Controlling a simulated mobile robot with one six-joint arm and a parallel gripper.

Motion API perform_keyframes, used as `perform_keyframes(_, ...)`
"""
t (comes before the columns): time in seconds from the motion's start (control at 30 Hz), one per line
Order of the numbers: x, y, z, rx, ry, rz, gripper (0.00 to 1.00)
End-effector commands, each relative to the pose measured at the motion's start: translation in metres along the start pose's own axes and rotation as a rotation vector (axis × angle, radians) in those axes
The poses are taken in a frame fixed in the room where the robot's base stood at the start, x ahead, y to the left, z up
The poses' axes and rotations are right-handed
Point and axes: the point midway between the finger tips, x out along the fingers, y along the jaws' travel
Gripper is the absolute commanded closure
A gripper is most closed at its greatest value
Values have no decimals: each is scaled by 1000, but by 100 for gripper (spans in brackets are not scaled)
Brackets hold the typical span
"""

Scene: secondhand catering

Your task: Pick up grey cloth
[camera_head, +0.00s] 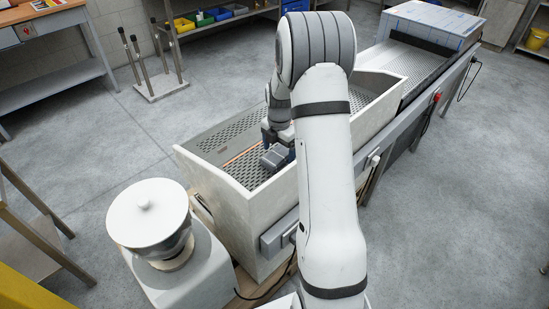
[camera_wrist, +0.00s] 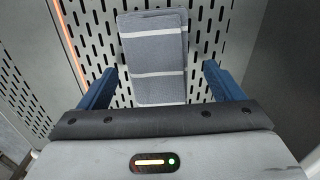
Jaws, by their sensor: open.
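The grey cloth (camera_wrist: 155,50) shows in the wrist view. It is a folded grey rectangle with white stripes, lying on a perforated metal surface. My gripper (camera_wrist: 160,88) is open, with one blue finger on each side of the cloth's near part. I cannot tell how high the fingertips are above the surface, and I see no contact with the cloth. In the head view my gripper (camera_head: 274,155) is down inside the pale trough, partly hidden by my arm. The cloth cannot be made out there.
The pale-walled trough (camera_head: 215,180) has raised sides around my gripper. An orange strip (camera_wrist: 68,35) runs along the perforated surface left of the cloth. A white machine with a round lid (camera_head: 150,215) stands at the trough's near left. Open grey floor (camera_head: 100,140) lies to the left.

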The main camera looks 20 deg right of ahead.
Motion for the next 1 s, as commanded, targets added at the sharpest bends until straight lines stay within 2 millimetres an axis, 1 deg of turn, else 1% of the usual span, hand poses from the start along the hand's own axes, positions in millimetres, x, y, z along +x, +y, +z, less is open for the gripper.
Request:
perform_keyframes(0.03, 6, 0, 0, 0, 1, -1, 13)
perform_keyframes(0.1, 10, 0, 0, 1, 1, -1, 13)
perform_keyframes(0.33, 11, 0, 0, 1, 0, 0, 13)
perform_keyframes(0.37, 11, 0, 0, 2, 0, 0, 14)
perform_keyframes(0.87, 10, -1, 1, 3, 0, 1, 55)
perform_keyframes(0.9, 10, -1, 1, 3, -1, 1, 57)
perform_keyframes(1.0, 10, -1, 1, 3, -1, 1, 57)
